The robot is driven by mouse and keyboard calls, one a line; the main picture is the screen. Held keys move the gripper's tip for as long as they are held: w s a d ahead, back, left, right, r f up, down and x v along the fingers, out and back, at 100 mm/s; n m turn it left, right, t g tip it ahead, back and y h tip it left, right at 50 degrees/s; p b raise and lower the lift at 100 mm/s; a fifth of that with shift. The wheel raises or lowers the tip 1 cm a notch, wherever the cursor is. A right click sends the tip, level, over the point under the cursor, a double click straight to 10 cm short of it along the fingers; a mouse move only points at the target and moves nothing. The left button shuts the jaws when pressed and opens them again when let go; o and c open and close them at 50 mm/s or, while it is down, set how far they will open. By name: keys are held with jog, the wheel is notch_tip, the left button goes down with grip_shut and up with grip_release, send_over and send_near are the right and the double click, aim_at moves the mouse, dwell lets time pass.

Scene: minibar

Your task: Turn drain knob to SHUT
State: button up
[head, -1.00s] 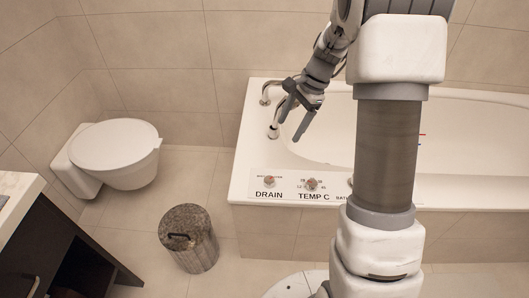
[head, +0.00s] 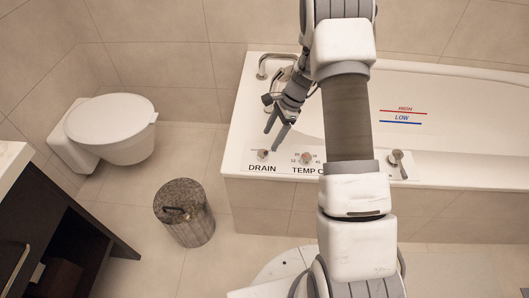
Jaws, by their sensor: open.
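The drain knob (head: 263,154) is a small reddish knob on the front left corner of the bathtub rim, above the printed word DRAIN. Small print beside it is too fine to read, so I cannot tell its setting. My gripper (head: 276,138) is open and points down, above and slightly right of the drain knob in the head view. It appears apart from the knob, with nothing between its fingers.
The temperature knob (head: 306,157) sits just right of the drain knob. A lever (head: 398,158) stands farther right on the bathtub rim (head: 450,170). A metal spout (head: 270,66) is behind my gripper. A bin (head: 184,212) and a toilet (head: 110,130) stand left.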

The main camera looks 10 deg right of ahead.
aim_at(263, 152)
jog(key=b+x, duration=0.1)
jog(key=x, duration=0.6)
jog(key=shift+b, duration=0.3)
grip_shut()
